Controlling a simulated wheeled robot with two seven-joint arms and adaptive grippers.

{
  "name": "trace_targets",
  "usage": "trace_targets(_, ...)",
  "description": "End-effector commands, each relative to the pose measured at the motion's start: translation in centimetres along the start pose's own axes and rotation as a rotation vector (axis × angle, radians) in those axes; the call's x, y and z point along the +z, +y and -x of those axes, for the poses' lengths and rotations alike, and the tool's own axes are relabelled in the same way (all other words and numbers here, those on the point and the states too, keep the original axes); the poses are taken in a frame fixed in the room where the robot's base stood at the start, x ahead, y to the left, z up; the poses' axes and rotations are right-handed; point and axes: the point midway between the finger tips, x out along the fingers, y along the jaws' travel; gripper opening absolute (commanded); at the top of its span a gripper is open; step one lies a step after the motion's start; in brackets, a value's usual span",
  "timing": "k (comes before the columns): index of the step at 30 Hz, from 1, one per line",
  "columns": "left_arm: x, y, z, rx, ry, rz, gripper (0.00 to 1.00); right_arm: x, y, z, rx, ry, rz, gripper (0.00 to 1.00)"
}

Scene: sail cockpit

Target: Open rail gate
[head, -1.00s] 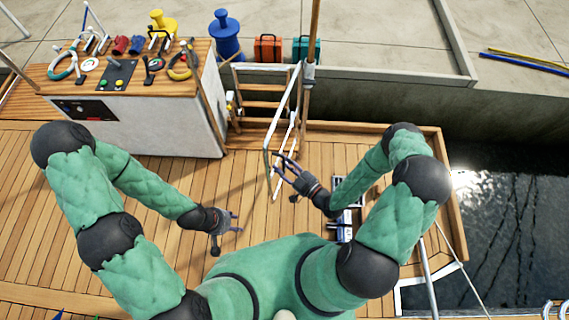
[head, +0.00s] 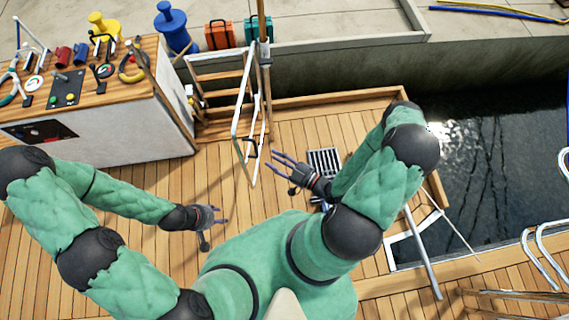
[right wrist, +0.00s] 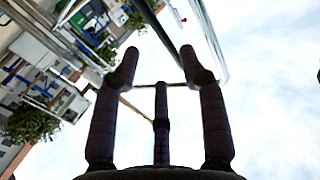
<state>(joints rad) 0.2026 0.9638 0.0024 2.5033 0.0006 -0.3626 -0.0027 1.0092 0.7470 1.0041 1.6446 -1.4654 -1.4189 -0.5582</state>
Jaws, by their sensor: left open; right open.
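The rail gate (head: 236,132) is a white tubular frame beside the wooden steps, with its lower end towards me over the deck. My right gripper (head: 277,166) is open and empty, just right of the gate's lower part, with a gap between them in the picture. In the right wrist view the open fingers (right wrist: 160,70) have nothing between them that I can tell is held; pale tubes pass beyond the tips. My left gripper (head: 220,215) is open and empty over the deck, left of and nearer than the gate. I cannot make out a latch.
A white console (head: 125,115) with instruments stands left of the wooden steps (head: 220,95). A deck grate (head: 324,162) lies right of my right gripper. Water (head: 490,165) lies beyond the deck edge at right. Open deck is in front of the console.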

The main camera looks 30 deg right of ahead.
Motion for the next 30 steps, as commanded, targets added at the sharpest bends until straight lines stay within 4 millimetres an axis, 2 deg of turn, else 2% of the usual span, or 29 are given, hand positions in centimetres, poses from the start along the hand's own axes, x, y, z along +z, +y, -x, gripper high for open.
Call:
trace_targets(3, 0.0, 0.0, 0.0, 0.0, 0.0, 0.0, 0.43, 0.0, 0.0, 1.5, 0.003, -0.002, 0.0, 0.43)
trace_targets(10, 0.0, 0.0, 0.0, 0.0, 0.0, 0.0, 0.43, 0.0, 0.0, 3.1, 0.001, -0.001, -0.001, 0.43)
trace_targets(30, 0.0, 0.0, 0.0, 0.0, 0.0, 0.0, 0.43, 0.0, -0.1, 3.4, -0.001, -0.001, 0.0, 0.43)
